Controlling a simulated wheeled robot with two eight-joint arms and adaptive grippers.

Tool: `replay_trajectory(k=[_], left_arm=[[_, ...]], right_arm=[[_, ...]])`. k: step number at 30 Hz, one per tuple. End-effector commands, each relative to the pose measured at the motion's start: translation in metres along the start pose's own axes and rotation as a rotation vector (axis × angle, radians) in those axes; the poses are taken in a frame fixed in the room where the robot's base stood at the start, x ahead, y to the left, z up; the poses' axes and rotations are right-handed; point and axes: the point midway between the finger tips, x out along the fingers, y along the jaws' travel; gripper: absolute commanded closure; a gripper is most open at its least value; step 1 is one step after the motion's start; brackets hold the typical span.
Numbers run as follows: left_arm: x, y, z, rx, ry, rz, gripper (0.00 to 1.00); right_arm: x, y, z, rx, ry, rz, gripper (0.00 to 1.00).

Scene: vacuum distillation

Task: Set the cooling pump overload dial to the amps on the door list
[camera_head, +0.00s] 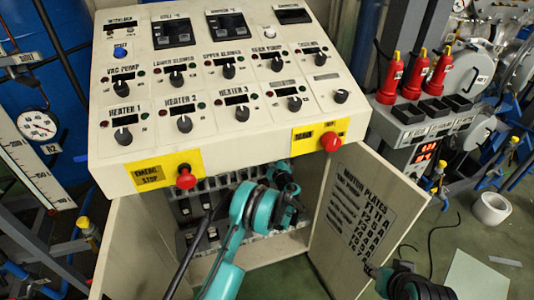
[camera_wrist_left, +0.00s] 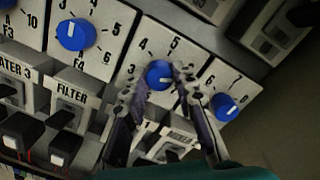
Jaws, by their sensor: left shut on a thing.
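My left gripper (camera_wrist_left: 160,82) is shut on a blue dial (camera_wrist_left: 158,70), with one finger on each side.
Similar blue dials sit left (camera_wrist_left: 75,34) and right (camera_wrist_left: 224,106) of the held one. Black switches (camera_wrist_left: 62,145) lie below. The sloping console (camera_head: 220,80) overhangs the cabinet, with red emergency knobs (camera_head: 186,178) on its front edge. The doors flank the opening.

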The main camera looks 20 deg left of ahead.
Motion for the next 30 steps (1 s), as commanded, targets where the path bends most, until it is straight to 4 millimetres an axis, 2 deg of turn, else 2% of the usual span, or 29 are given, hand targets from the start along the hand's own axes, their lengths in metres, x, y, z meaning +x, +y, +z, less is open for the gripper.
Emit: replay_trajectory(k=[11,30], left_arm=[[0.0003,-0.0001,0.0001,-0.123,0.004,0.004,1.0],[0.0003,-0.0007,0.0011,-0.699,0.022,0.019,1.0]], right_arm=[[0.0,0.0,0.0,0.0,0.0,0.0,0.6],[0.0,0.0,0.0,0.0,0.0,0.0,0.6]])
